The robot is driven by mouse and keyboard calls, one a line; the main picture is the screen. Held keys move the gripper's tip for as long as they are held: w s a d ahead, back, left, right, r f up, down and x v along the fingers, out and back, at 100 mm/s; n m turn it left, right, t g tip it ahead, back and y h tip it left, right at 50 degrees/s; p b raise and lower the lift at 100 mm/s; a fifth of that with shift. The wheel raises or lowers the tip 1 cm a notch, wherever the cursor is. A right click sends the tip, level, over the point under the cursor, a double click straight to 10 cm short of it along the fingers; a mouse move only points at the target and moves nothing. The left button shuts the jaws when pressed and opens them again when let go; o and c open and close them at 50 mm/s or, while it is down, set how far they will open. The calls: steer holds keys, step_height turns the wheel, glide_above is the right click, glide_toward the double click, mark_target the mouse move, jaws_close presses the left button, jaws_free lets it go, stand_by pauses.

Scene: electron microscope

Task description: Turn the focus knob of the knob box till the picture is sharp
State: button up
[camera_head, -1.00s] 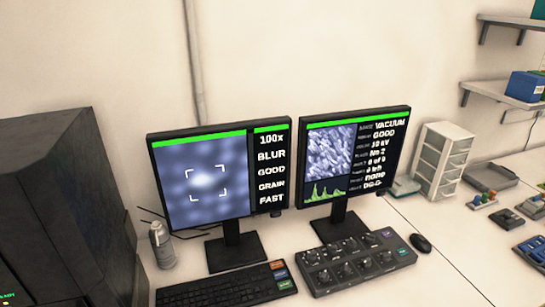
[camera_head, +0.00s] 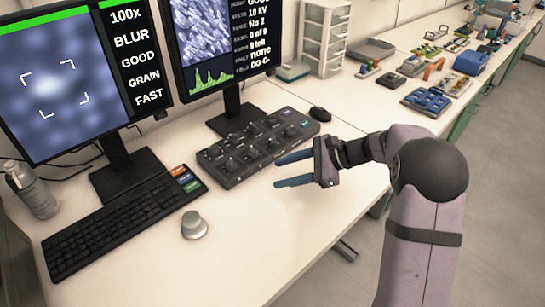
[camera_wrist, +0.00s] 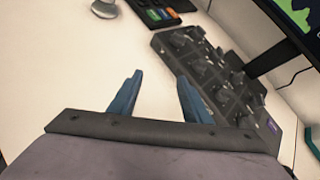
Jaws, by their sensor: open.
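The knob box (camera_head: 232,169) is a dark, low box with two rows of black knobs. It lies on the white table in front of the right monitor, and it also shows on the right in the wrist view (camera_wrist: 212,84). I cannot tell which knob is the focus knob. The left monitor (camera_head: 62,82) shows a blurred blue-grey picture and reads 100x, BLUR, GOOD, GRAIN, FAST. My gripper (camera_head: 277,170) is open and empty, its blue fingers just right of the box's front side, apart from the knobs. The wrist view shows both fingers (camera_wrist: 155,88) spread.
A black mouse (camera_head: 320,114) is behind the box's right end. The right monitor (camera_head: 205,40) stands behind.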

mark_target(273, 138)
steer(key=w+m+y+b, duration=0.1)
steer(key=w, duration=0.1)
steer(key=w+f+m+t+y+b, duration=0.1)
steer(key=w, duration=0.2)
steer(key=w+f+m+t+y+b, duration=0.1)
steer(key=w, duration=0.1)
steer(key=shift+w+d+f, duration=0.2)
steer(key=shift+w+d, duration=0.05)
steer(key=shift+w, duration=0.05)
steer(key=w+m+t+b, duration=0.1)
steer(key=w+d+m+y, duration=0.1)
steer(key=w, duration=0.1)
steer(key=w+t+y+b, duration=0.1)
steer(key=shift+w+d+r+m+t+b, duration=0.25)
steer(key=shift+d+r+m+t+b, duration=0.05)
steer(key=shift+d+r+m+b, duration=0.1)
steer(key=shift+w+d+r, duration=0.2)
steer(key=shift+w, duration=0.1)
steer(key=shift+x, duration=3.7)
steer(key=shift+r, duration=0.1)
steer(key=shift+c, duration=0.2)
steer(key=c, duration=1)
